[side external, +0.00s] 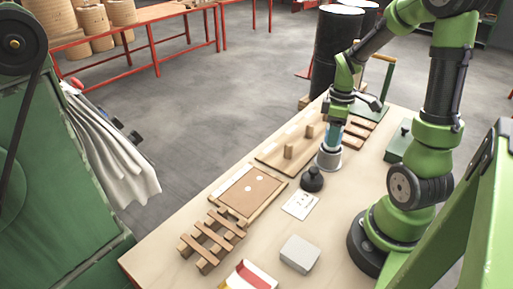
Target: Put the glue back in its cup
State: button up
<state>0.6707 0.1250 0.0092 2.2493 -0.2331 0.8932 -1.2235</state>
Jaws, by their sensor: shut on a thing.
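The glue (334,138) is a blue, see-through bottle standing about upright under my gripper (338,119). My gripper points down and is shut on its upper part. The cup (327,160) is a pale grey, round holder on the table, directly below the glue. The glue's lower end overlaps the cup's rim in this view. I cannot tell whether it is inside the cup or just above it.
A black knobbed object (312,180) stands close in front of the cup. A pegged wooden board (272,158) lies left, brown blocks (355,141) right. A green box (397,150) is near my arm. A white card (300,205) and grey block (299,254) lie nearer the front.

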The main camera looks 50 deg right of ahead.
jog(key=shift+f, duration=0.15)
jog(key=o, duration=1.2)
notch_tip(320, 180, up, 17)
jog(key=shift+f, duration=0.1)
dwell(0.6)
